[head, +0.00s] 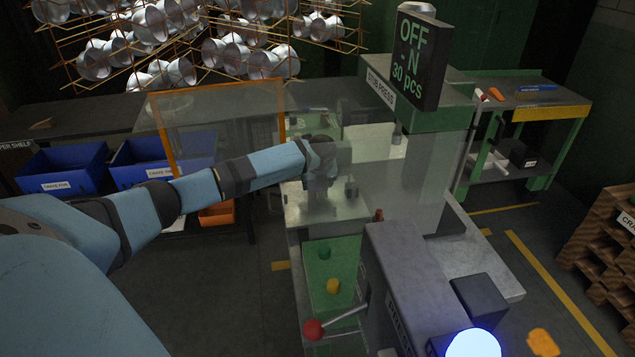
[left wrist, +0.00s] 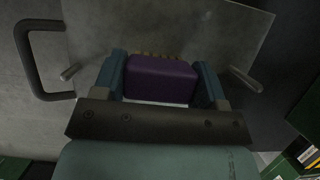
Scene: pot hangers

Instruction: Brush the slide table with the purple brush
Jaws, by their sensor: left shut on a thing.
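My left gripper (head: 322,180) reaches over the light metal slide table (head: 345,208) of the stub press, low above its plate. In the left wrist view the gripper (left wrist: 162,68) is shut on the purple brush (left wrist: 162,82), with a finger on each side of the block. A thin strip of yellowish bristles shows at the brush's far edge. A grey metal plate (left wrist: 215,25) lies beyond it. I cannot tell whether the bristles touch the plate. In the head view the brush is hidden by the gripper. My right gripper is not in view.
A clear guard with an orange frame (head: 155,122) stands left of the press. The press sign (head: 410,60) reads OFF. A red-knobbed lever (head: 314,330) and a green button panel (head: 325,255) stand in front. Blue bins (head: 65,168) are left; a side table (head: 545,98) is right.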

